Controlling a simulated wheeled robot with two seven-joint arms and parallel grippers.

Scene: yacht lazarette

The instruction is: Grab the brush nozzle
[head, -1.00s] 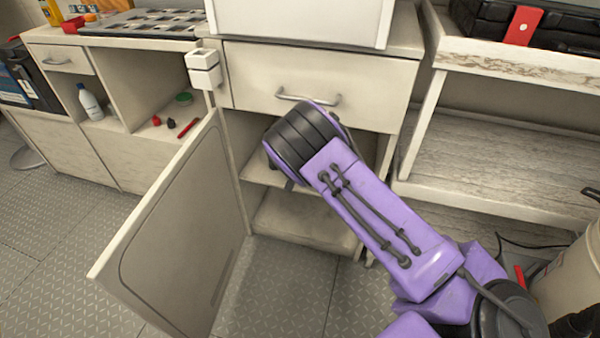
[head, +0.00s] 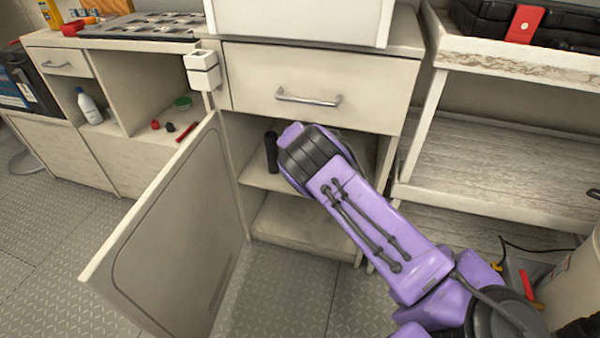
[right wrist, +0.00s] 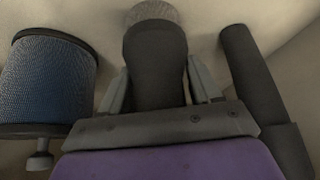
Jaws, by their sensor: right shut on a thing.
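The brush nozzle (right wrist: 155,60) shows in the right wrist view as a dark grey body with a round pale bristle end at the top. My right gripper (right wrist: 158,88) is shut on it, one finger on each side of the dark body. In the head view my right arm reaches into the open cabinet below the drawer. Its forearm hides the gripper and the nozzle there. My left gripper is not in view.
A dark tube (right wrist: 262,90) stands close right of the gripper; a dark upright cylinder (head: 271,153) shows on the cabinet shelf. A blue mesh filter (right wrist: 45,85) is close left. The open cabinet door (head: 165,235) stands at left, a closed drawer (head: 315,85) above.

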